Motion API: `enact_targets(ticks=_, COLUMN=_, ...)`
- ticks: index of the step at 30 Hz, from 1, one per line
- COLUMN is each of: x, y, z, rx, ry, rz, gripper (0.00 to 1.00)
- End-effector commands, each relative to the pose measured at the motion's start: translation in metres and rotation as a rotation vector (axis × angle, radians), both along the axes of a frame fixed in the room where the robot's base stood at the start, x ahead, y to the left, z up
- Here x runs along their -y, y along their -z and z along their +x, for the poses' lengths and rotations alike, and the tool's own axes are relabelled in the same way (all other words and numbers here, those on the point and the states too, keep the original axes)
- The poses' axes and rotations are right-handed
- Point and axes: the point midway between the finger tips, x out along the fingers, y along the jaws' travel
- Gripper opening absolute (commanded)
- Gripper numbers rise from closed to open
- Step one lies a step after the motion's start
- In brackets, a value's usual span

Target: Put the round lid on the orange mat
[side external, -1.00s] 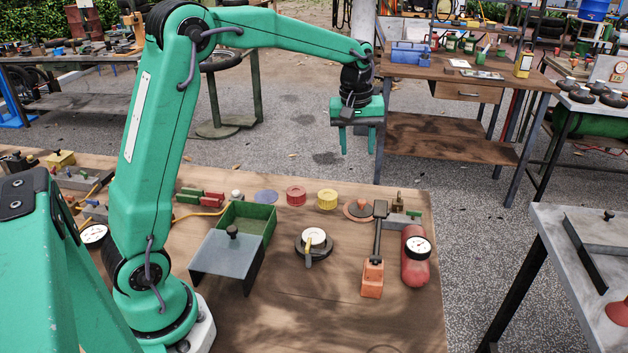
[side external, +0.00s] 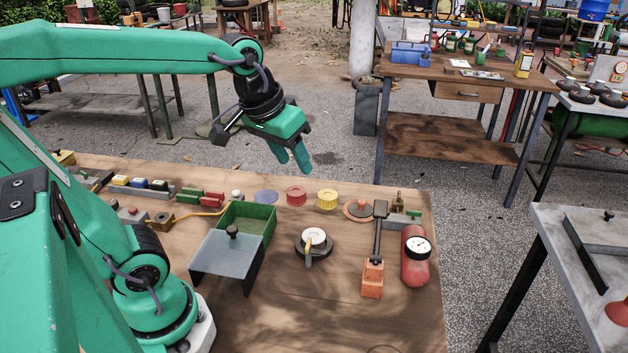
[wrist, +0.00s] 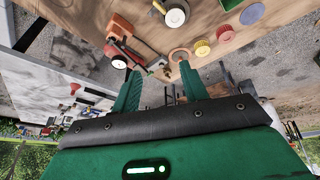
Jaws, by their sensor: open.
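A flat orange-brown disc (side external: 360,209) lies at the table's far right, with a small dark shape at its middle. It shows as an orange ring in the wrist view (wrist: 180,54). I cannot tell whether it is the orange mat, the lid, or one on the other. A round black piece with a pale top and yellow lever (side external: 314,241) sits mid-table. Ribbed round red (side external: 296,196) and yellow (side external: 327,199) pieces stand behind it. None is plainly the round lid. My gripper (side external: 292,167) is open and empty, tilted down, above and beyond the table's back edge.
A green tray (side external: 265,222) and a grey plate stand with a knob (side external: 226,256) are at left. A blue disc (side external: 266,197) is behind. A hammer-like tool on an orange block (side external: 372,280) and a red gauge cylinder (side external: 414,266) stand right. The front middle is bare.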

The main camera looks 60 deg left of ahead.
Motion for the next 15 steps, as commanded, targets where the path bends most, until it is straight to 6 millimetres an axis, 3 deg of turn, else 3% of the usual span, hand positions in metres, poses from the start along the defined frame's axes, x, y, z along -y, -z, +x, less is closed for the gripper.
enact_targets(ticks=7, x=0.008, y=0.015, z=-0.045, rx=0.066, ry=0.141, rz=0.055, gripper=0.44)
enact_targets(ticks=15, x=0.01, y=0.025, z=-0.064, rx=0.096, ry=0.212, rz=0.085, gripper=0.44)
